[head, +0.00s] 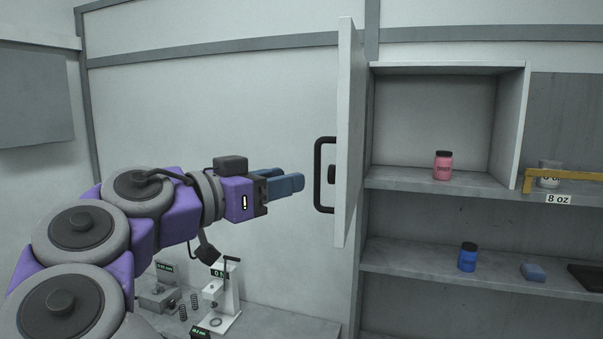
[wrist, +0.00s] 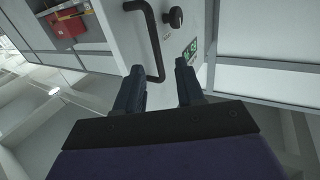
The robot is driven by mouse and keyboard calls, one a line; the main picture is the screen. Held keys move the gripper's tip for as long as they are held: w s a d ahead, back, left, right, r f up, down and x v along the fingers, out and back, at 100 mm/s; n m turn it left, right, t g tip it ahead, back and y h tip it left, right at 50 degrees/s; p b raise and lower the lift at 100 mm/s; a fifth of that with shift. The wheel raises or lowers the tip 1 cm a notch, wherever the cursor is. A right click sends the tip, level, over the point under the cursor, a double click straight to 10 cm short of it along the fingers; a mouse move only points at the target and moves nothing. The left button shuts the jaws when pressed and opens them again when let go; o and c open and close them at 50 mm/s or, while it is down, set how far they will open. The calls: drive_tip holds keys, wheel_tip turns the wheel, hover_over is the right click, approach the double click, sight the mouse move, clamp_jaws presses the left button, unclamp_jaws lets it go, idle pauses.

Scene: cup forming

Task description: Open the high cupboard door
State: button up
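The high cupboard door (head: 350,130) is a pale panel standing swung out from the cupboard (head: 435,120), whose inside is visible. A black bar handle (head: 319,175) with a dark round knob (head: 332,174) is on the door's left face. My gripper (head: 292,180) has blue fingers and is left of the handle, pointing toward it, with a visible gap. In the wrist view the fingers (wrist: 160,68) are apart with nothing between them. The handle (wrist: 155,42) and knob (wrist: 175,17) lie beyond the fingertips there.
A pink jar (head: 443,165) stands inside the cupboard. A blue jar (head: 467,257) and a blue block (head: 533,272) are on the shelf below. A yellow bracket (head: 560,180) is at the right. Small lab devices (head: 222,295) stand on the bench below my arm.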

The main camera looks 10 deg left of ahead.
drive_tip(key=p+v, duration=0.3)
drive_tip(key=v, duration=0.7)
drive_tip(key=shift+p, duration=0.4)
drive_tip(key=shift+w, duration=0.1)
